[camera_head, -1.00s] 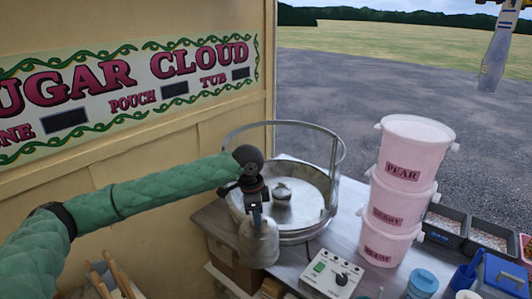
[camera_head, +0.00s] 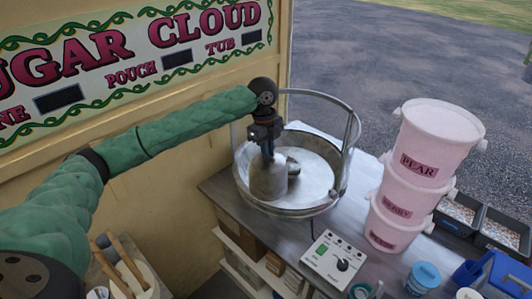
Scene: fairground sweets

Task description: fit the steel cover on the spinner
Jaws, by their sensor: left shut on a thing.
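The steel cover (camera_head: 267,182), a dull grey dome-topped can, hangs upright from my left gripper (camera_head: 267,147), which is shut on its top. The cover is over the left part of the round metal pan (camera_head: 318,205). The spinner (camera_head: 293,168), a small grey head in the middle of the pan, shows just right of the cover and is partly hidden behind it. I cannot tell how high the cover's lower edge is above the pan floor. My right gripper is out of view.
A metal hoop rail (camera_head: 350,130) rises around the pan's back. A control box (camera_head: 333,262) stands in front, and stacked pink tubs (camera_head: 408,185) stand to the right. The yellow wall (camera_head: 180,170) is close on the left. Blue-lidded jars (camera_head: 424,276) sit at the front right.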

